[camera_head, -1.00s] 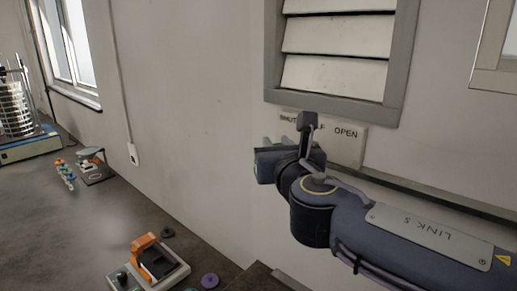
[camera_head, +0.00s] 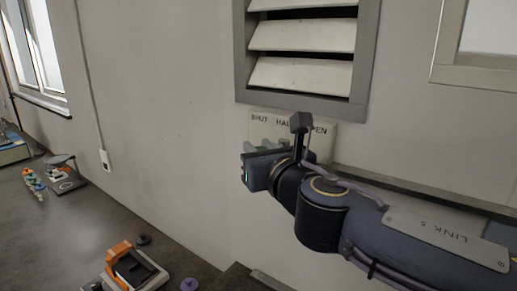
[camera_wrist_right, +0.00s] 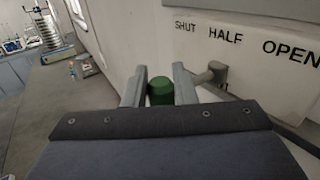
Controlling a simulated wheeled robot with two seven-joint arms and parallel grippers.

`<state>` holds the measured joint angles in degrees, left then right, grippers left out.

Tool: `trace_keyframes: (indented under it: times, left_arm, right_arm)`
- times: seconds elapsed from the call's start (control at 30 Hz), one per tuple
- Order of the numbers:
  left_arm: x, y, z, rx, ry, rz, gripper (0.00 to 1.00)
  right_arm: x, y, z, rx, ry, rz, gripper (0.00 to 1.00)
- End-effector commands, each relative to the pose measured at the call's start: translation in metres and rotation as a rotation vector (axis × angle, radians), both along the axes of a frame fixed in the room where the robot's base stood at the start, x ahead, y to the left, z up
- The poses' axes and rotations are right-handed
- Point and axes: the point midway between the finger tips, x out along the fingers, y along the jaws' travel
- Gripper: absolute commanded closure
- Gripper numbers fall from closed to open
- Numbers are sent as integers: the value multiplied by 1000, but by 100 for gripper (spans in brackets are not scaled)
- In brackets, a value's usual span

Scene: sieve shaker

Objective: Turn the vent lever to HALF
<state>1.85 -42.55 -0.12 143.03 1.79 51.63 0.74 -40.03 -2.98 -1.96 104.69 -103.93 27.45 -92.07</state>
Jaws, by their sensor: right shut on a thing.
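The label plate (camera_head: 322,130) on the wall below the louvred vent (camera_head: 303,72) reads SHUT, HALF and OPEN from left to right. My right gripper (camera_head: 262,147) is at the plate's lower left and hides the lever in the head view. In the right wrist view, my right gripper (camera_wrist_right: 157,88) is shut on the lever's green knob (camera_wrist_right: 160,91). The lever's grey pivot (camera_wrist_right: 214,73) shows just right of the fingers, below the word HALF. I cannot tell exactly which mark the lever points at. The vent slats are tilted with dark gaps between them. My left gripper is out of view.
A wall ledge (camera_head: 425,190) runs right of the plate, behind my right arm. The dark bench (camera_head: 75,225) at left holds an orange-and-white device (camera_head: 130,268), a small grey device (camera_head: 62,172) and coloured bottles (camera_head: 34,183). A wall socket (camera_head: 105,160) is above it.

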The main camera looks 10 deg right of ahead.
Motion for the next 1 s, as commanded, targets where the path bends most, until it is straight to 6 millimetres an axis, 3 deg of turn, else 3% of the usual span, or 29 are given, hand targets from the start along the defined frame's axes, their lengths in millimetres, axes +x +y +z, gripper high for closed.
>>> trace_keyframes:
  times: [0.17,0.2,0.33,0.67,1.0]
  left_arm:
    - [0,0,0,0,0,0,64]
    - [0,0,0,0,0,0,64]
    - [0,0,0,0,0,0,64]
    - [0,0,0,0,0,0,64]
    - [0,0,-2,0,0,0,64]
  right_arm:
    - [1,-2,0,0,-1,-7,100]
    - [1,-2,0,-1,-1,-7,70]
    - [1,-2,0,0,-1,-5,54]
    - [-4,-2,0,1,-1,-3,54]
    - [-57,-13,1,2,-3,-3,54]
